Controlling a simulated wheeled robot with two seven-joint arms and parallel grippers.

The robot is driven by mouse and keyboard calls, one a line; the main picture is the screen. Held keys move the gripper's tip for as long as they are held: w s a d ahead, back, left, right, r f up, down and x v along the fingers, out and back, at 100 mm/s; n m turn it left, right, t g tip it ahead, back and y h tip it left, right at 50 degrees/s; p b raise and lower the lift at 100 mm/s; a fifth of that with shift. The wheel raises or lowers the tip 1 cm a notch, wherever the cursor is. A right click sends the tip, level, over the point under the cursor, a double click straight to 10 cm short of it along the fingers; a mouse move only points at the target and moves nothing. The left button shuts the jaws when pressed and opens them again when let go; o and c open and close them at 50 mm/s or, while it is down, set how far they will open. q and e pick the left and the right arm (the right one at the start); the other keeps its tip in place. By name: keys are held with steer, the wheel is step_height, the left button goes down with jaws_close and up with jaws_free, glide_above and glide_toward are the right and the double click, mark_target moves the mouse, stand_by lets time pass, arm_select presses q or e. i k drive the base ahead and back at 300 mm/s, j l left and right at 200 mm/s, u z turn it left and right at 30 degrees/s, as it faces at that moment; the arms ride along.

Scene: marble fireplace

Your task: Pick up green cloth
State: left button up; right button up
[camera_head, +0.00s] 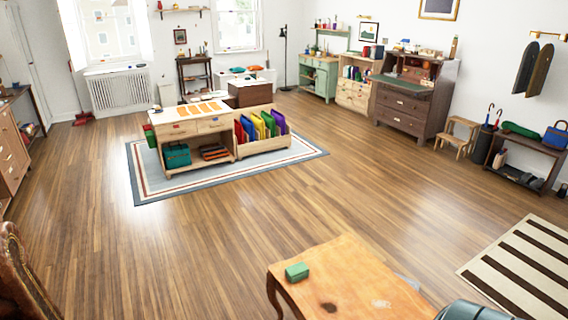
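A small green block-shaped item (297,271), which looks like a folded green cloth, lies on the near left part of a wooden table (345,263) at the bottom of the head view. Its top is lighter than its sides, and nothing touches it from above. A longer green item (520,130) lies on a dark bench at the far right; I cannot tell if it is cloth. Neither of my grippers is in view.
A brown leather chair (22,275) is at the lower left. A striped rug (522,268) lies at the right. A wooden unit with colored folders (262,125) stands on a blue-bordered rug (170,190). The wood floor (200,250) between them is clear.

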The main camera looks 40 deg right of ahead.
mark_target(295, 272)
steer(key=i+z, duration=0.25)
steer(key=z, duration=0.15)
steer(key=i+j+z, duration=0.1)
steer(key=i+z, duration=0.15)
steer(key=z, duration=0.15)
steer(key=i+j+z, duration=0.15)
steer(key=z, duration=0.2)
steer(key=i+j+z, duration=0.25)
steer(key=z, duration=0.15)
steer(key=i+j+z, duration=0.4)
steer(key=j, duration=0.2)
steer(key=i+j+z, duration=0.15)
steer(key=j, duration=0.15)
steer(key=i+j+z, duration=0.2)
steer(key=j, duration=0.2)
steer(key=k+l, duration=0.05)
